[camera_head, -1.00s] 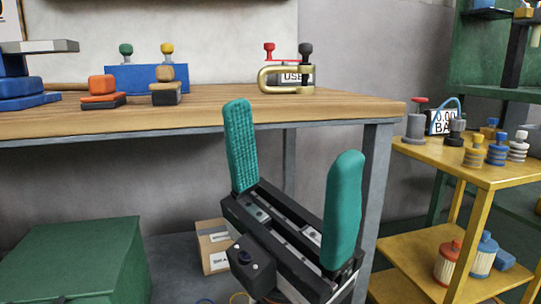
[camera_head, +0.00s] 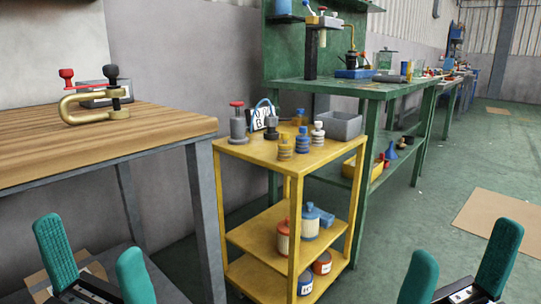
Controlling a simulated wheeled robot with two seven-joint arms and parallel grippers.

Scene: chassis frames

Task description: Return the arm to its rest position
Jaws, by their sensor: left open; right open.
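My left gripper (camera_head: 95,262) is at the lower left of the head view, in front of the wooden table. Its two teal fingers are spread apart with nothing between them. My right gripper (camera_head: 459,268) is at the lower right, over the green floor. Its teal fingers are also apart and empty. The bottom edge of the picture cuts off both grippers, and most of both arms is out of view.
A wooden table (camera_head: 140,134) with a brass clamp (camera_head: 75,103) stands at the left. A yellow shelf cart (camera_head: 262,151) with several bottles stands in the middle. A green workbench (camera_head: 400,86) runs behind it. The floor (camera_head: 400,215) at the right is clear, with a cardboard sheet (camera_head: 500,222).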

